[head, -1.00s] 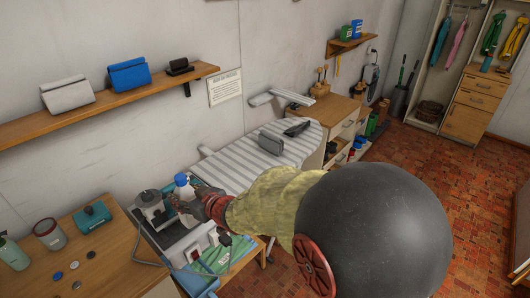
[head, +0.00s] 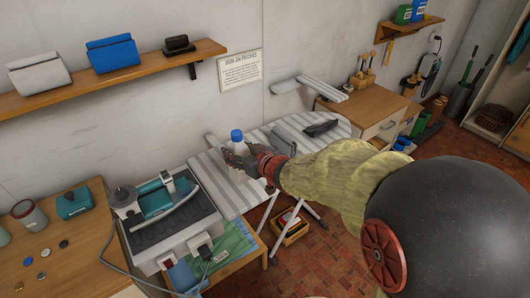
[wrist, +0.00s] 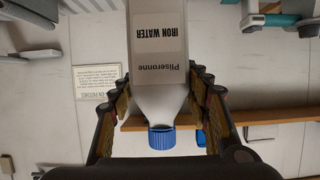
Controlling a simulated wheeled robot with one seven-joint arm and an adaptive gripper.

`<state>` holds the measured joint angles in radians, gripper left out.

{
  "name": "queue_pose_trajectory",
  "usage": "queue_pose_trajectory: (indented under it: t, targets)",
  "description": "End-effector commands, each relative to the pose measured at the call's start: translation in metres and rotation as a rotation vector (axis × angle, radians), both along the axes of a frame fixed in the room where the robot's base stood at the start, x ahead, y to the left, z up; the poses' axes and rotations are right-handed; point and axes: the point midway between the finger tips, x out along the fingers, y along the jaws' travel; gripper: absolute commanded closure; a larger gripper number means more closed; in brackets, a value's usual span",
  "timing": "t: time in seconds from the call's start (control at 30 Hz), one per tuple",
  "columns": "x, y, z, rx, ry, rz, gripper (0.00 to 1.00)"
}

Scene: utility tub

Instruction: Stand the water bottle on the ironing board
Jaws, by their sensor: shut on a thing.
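The water bottle (head: 238,146) is pale with a blue cap and looks upright in the head view. In the wrist view the bottle (wrist: 160,75) appears inverted, its label reading "IRON WATER". My gripper (head: 250,160) is shut on the bottle, with a finger on either side of it. The ironing board (head: 222,190) has a grey and white striped cover. The bottle appears over the board's near left part; its base is hidden behind my gripper, so I cannot tell whether it touches the board.
A teal iron (head: 166,192) sits on a grey station left of the board. A dark object (head: 322,128) lies toward the board's far right end. A wall shelf (head: 110,82) holds a grey pouch, a blue pouch and a black item. A small sleeve board (head: 308,84) juts out behind.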

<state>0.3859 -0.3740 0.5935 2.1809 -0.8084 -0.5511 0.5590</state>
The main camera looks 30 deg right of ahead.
Motion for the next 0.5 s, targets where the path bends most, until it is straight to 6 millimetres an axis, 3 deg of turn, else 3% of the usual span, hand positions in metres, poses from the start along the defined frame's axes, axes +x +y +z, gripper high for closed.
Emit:
queue_pose_trajectory:
  t: [0.37,0.5]
  targets:
    - [0.061,-0.049,-0.036,0.000,-0.002,-0.003,0.91]
    - [0.079,-0.063,-0.060,0.001,-0.001,-0.002,0.91]
